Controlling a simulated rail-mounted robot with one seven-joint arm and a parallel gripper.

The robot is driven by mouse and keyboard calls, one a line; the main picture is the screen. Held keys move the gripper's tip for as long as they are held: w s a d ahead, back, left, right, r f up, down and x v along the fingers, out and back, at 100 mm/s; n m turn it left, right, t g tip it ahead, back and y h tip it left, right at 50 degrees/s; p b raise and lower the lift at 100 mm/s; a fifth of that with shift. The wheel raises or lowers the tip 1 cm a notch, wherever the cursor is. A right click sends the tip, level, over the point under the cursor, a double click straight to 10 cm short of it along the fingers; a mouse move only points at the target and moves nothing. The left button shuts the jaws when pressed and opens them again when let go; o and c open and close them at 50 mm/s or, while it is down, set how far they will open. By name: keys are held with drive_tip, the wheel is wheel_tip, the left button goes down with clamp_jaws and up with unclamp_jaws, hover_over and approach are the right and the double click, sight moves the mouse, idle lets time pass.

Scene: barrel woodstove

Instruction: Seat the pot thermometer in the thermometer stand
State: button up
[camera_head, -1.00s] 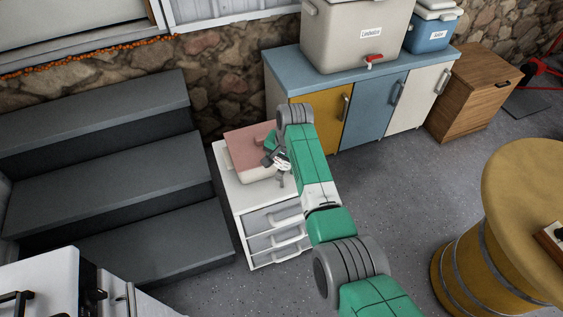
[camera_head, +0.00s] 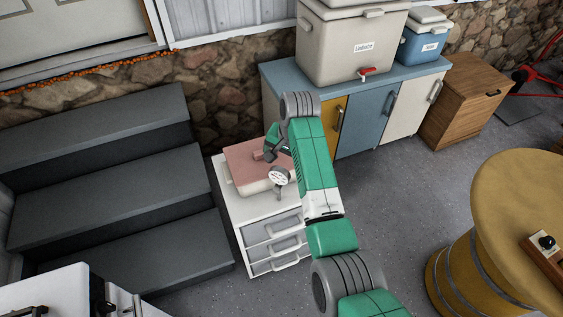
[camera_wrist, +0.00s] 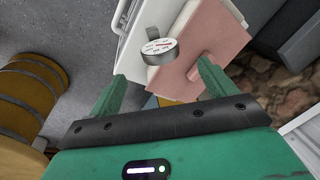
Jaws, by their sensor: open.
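The pot thermometer (camera_head: 279,177) shows a round white dial with a metal rim, with a short stem below it, at the front of the white drawer unit beside a pink-lidded box. Its dial also shows in the wrist view (camera_wrist: 160,49), just beyond and between my fingers. My gripper (camera_wrist: 162,72) is open, with its green fingers spread apart and nothing visibly held. In the head view my gripper (camera_head: 272,147) is above the box lid, behind the dial and partly hidden by my arm. I cannot make out for sure which thing is the thermometer stand.
The pink lid (camera_head: 250,165) has a raised handle. Grey steps (camera_head: 110,190) stand at left. A blue-topped cabinet (camera_head: 370,80) carries two coolers behind. A yellow barrel table (camera_head: 500,200) at right holds a wooden block with a black knob (camera_head: 546,243). Open floor lies between.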

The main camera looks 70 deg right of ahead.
drive_tip(key=shift+s+r, duration=0.1)
drive_tip(key=shift+r, duration=0.35)
